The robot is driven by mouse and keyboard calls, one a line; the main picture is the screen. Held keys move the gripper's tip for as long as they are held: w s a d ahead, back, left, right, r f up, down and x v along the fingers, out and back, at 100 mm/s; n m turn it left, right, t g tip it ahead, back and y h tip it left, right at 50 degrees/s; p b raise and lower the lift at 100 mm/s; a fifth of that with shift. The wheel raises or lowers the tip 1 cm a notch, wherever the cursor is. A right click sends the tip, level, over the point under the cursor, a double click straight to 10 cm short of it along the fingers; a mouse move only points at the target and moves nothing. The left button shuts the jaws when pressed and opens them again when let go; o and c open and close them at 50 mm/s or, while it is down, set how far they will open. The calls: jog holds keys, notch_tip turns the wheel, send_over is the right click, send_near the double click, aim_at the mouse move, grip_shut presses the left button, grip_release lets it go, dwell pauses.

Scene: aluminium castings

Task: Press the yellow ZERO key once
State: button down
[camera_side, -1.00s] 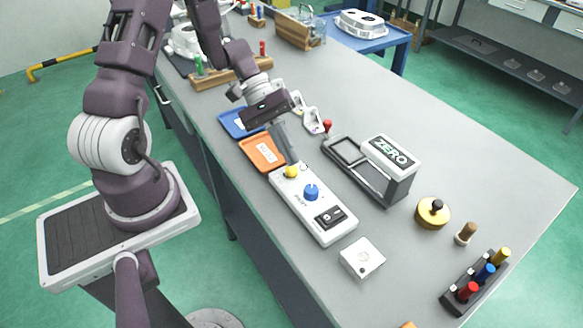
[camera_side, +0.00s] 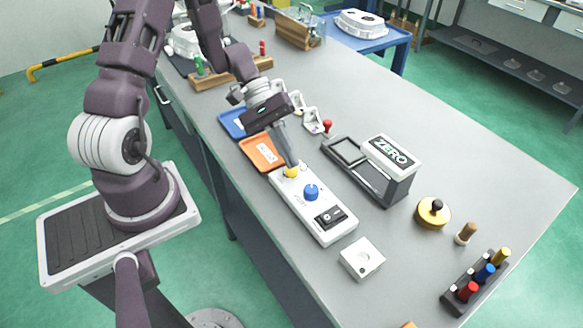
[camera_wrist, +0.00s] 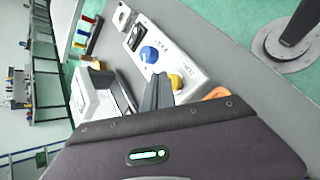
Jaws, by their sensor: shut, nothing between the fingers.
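The yellow key (camera_side: 290,172) is a round button at the far end of the white control box (camera_side: 318,222). In the wrist view the yellow key (camera_wrist: 176,82) shows just right of my fingers. My gripper (camera_side: 293,163) is shut and empty, with its fingers tilted down at the key. In the side view the fingertips overlap the key's far edge; I cannot tell whether they touch it. My gripper (camera_wrist: 162,72) partly covers the box in the wrist view. A stand with a sign reading ZERO (camera_side: 391,152) is right of the box.
The box also carries a blue knob (camera_side: 311,192) and a black rocker switch (camera_side: 330,216). An orange tray (camera_side: 259,153) and a blue tray (camera_side: 232,123) lie behind and left. A small white block (camera_side: 362,258) sits in front. A red-topped part (camera_side: 327,126) stands farther back.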

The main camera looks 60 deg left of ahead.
jog(key=shift+f, duration=0.45)
dwell(0.3)
dwell(0.3)
jog(key=shift+r, duration=0.9)
jog(key=shift+r, duration=2.5)
